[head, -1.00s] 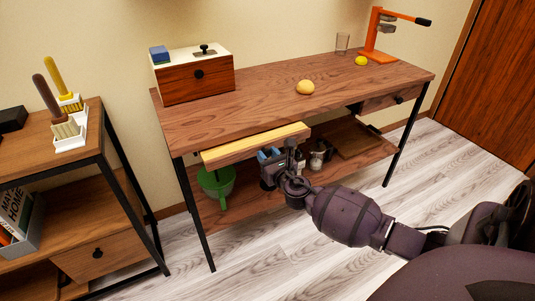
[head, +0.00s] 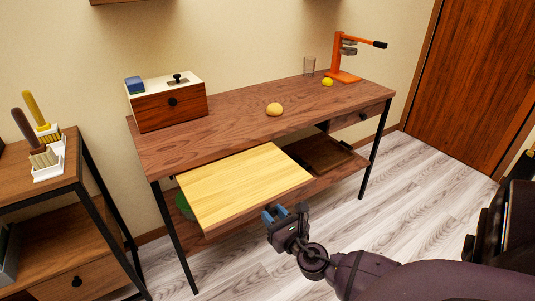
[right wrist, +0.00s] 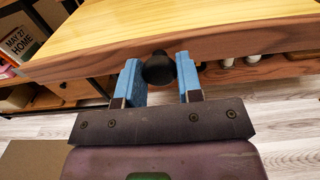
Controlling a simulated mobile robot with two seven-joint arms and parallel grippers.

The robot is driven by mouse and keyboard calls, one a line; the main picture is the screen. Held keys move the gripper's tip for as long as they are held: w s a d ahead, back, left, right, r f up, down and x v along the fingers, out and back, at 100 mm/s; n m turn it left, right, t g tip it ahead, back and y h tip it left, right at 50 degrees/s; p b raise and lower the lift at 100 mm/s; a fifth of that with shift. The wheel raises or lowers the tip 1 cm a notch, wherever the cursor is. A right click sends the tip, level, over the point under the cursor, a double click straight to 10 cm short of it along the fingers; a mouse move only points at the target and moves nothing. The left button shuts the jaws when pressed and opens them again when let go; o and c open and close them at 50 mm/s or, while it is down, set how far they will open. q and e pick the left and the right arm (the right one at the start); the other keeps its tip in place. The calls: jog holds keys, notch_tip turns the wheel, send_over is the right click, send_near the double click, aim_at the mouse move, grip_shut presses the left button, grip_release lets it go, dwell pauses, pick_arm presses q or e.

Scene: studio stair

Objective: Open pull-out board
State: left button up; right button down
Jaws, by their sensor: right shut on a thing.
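The pull-out board (head: 245,180) has a pale yellow top and a brown front edge. It sticks far out from under the desk top (head: 240,128) toward me. In the right wrist view the board (right wrist: 180,32) fills the top of the picture, with a round black knob (right wrist: 158,68) on its brown front. My right gripper (head: 276,213) is at the board's front edge in the head view. In the right wrist view its blue fingers (right wrist: 160,82) are on both sides of the knob, shut on it. My left gripper is not in view.
On the desk stand a wooden box (head: 172,103), a round yellowish bun-like thing (head: 274,109), a glass (head: 309,66), a lemon (head: 327,82) and an orange press (head: 342,76). A shelf unit (head: 72,220) stands left. The floor (head: 400,200) to the right is clear.

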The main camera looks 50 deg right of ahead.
jog(key=shift+s+f, duration=0.1)
jog(key=shift+s, duration=0.15)
jog(key=c, duration=0.8)
grip_release()
jog(key=v, duration=1.1)
jog(key=shift+w, duration=0.1)
